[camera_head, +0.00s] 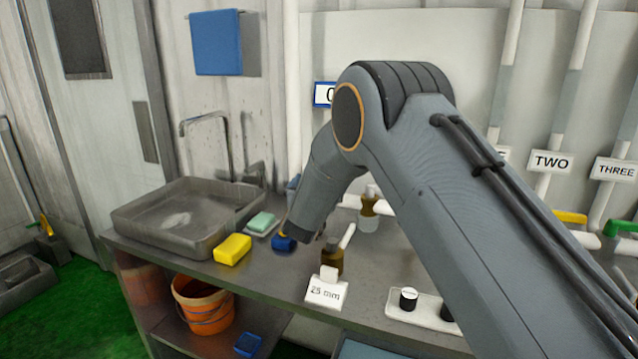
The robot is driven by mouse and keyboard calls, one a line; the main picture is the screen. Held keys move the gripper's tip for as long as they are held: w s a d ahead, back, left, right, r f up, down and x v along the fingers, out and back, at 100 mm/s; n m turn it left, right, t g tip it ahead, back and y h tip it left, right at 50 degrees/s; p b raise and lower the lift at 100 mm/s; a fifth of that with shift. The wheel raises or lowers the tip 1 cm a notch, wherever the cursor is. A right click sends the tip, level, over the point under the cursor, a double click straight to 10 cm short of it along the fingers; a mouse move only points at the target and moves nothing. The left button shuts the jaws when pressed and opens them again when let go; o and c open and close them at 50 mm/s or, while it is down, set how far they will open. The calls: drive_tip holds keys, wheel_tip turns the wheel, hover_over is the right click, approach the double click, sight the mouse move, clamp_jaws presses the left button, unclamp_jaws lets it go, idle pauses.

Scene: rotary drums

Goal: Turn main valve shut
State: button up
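My arm reaches in from the lower right and covers the middle of the view. Its far end points down over the steel counter (262,290); my gripper's fingers cannot be made out there. A small blue item (284,243) with a bit of yellow shows just below that end; I cannot tell whether it is touched. Close to its right stands a brass-coloured fitting (331,261) with a slanted white handle (347,236), behind a "25 mm" card (327,293). Valve levers, yellow (570,216) and green (620,228), show at the right. No label visible here reads "main".
A steel sink (185,228), a yellow sponge (232,249) and a green soap bar (262,222) are on the counter's left. An orange bucket (203,303) stands on the shelf below. A white tray (425,313) lies near the front edge. Pipes carry "TWO" and "THREE" signs.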

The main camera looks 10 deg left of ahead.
drive_tip(key=s+b, duration=0.2)
drive_tip(key=s, duration=0.5)
drive_tip(key=shift+s+d, duration=0.3)
drive_tip(key=shift+s, duration=0.05)
